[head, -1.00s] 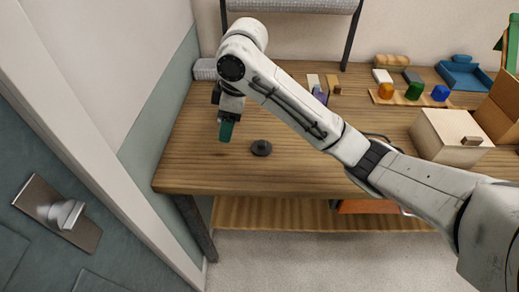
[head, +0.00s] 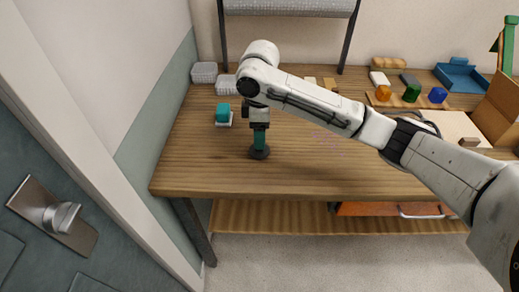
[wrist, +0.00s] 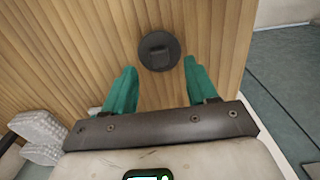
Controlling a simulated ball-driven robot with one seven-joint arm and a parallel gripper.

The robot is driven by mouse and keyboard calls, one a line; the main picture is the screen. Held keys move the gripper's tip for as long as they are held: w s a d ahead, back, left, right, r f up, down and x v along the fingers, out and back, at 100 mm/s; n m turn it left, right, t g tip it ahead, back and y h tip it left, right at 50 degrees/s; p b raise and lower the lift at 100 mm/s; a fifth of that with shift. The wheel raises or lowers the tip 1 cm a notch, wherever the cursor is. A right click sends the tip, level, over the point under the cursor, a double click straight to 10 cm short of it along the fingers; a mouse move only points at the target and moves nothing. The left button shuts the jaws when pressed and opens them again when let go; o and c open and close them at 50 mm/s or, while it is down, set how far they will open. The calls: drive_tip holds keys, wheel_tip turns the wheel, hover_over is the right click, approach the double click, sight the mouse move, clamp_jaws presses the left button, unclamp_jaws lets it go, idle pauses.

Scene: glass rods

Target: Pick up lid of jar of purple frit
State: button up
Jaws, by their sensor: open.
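The dark round lid (head: 260,154) with a raised knob lies flat on the wooden table near its front left. In the wrist view the lid (wrist: 159,38) sits just past my fingertips, its knob roughly centred between them. My gripper (head: 259,146) points down over the lid in the head view. Its two teal fingers (wrist: 160,66) are apart with nothing held between them. Whether the fingers touch the lid is not clear. I cannot make out a jar of purple frit; my arm covers part of the table.
A teal block (head: 222,112) on a pale base stands left of my gripper. Orange, green and blue pieces (head: 411,93), a blue tray (head: 461,76) and a pale box (head: 452,124) are at the right. The front table strip is clear.

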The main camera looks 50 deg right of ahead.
sight(258, 154)
wheel_tip(258, 154, down, 4)
drive_tip(key=shift+f, duration=0.1)
clamp_jaws()
idle(0.6)
